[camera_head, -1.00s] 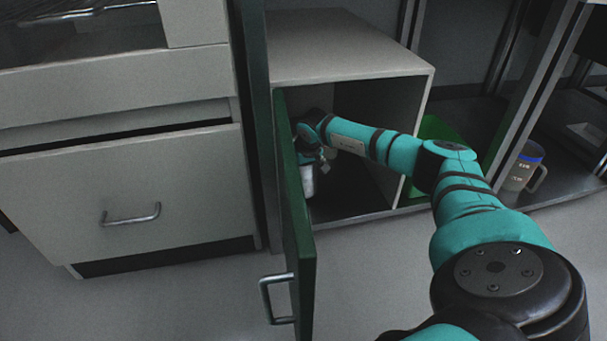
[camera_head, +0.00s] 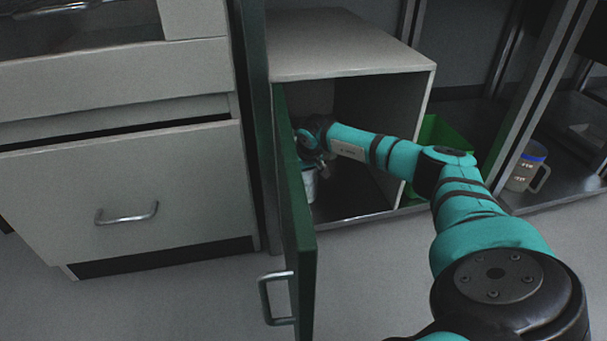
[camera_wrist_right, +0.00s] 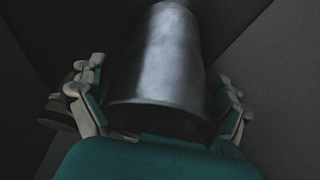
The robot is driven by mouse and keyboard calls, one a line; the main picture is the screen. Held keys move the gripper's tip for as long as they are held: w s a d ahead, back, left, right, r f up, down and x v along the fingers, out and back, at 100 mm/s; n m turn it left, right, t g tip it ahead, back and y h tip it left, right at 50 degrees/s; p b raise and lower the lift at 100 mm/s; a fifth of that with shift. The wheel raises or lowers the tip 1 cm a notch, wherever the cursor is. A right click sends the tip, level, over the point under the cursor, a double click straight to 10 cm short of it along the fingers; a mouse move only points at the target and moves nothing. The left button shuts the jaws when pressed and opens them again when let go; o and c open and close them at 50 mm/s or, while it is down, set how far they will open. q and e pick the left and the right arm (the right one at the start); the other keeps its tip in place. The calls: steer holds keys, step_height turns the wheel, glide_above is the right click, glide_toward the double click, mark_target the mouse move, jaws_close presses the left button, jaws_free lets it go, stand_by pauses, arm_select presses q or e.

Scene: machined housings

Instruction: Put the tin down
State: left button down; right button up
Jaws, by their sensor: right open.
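The tin (camera_head: 309,188) is a pale metallic cylinder inside the open cabinet, just behind the green door. Its upper part is hidden by my right gripper (camera_head: 314,158). In the right wrist view the tin (camera_wrist_right: 168,60) is a shiny grey cylinder between the two fingers of my right gripper (camera_wrist_right: 163,100). The fingers are spread on either side of it, and the jaws are open. It appears to stand on the cabinet floor, but the contact is hard to see. My left gripper is not in view.
The open green door (camera_head: 296,220) stands close to the left of my right gripper. The cabinet's right wall (camera_head: 416,125) is near my forearm. A green bin (camera_head: 437,135) and a mug with a blue rim (camera_head: 524,168) are to the right. A brown rounded object (camera_wrist_right: 58,112) shows behind the left finger.

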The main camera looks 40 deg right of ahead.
steer(key=shift+r, duration=0.1)
steer(key=p+v, duration=0.5)
steer(key=v, duration=0.1)
steer(key=shift+r, duration=0.25)
steer(key=shift+s+a+r+p, duration=0.15)
steer(key=shift+s+r+p, duration=0.1)
steer(key=shift+r+p, duration=0.35)
steer(key=shift+f, duration=0.15)
